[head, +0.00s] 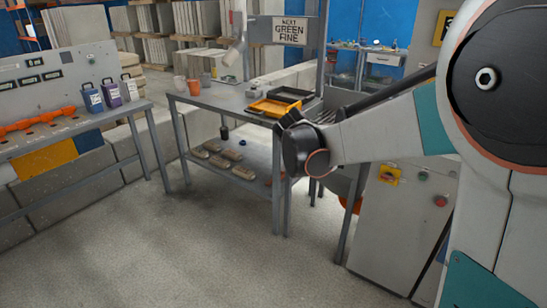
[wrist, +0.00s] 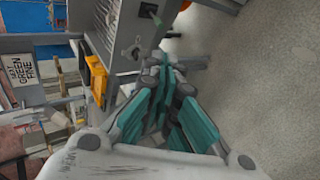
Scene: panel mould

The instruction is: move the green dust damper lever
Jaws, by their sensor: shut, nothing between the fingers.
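A small pale green handle (wrist: 158,20) sticks out from a black plate (wrist: 147,9) on a grey surface at the top of the wrist view; it looks like the damper lever, but it is too small to be sure. My gripper (wrist: 163,72) shows in the wrist view with teal finger pads, shut and empty. Its tips point towards a grey panel (wrist: 118,38) and appear apart from the handle. In the head view my arm hides most of the gripper, and I cannot make out a green lever there.
A sign (head: 290,31) reads "NEXT GREEN FINE". A grey cabinet with a yellow switch plate (head: 389,175) stands at right. The floor (head: 210,245) in front is clear.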

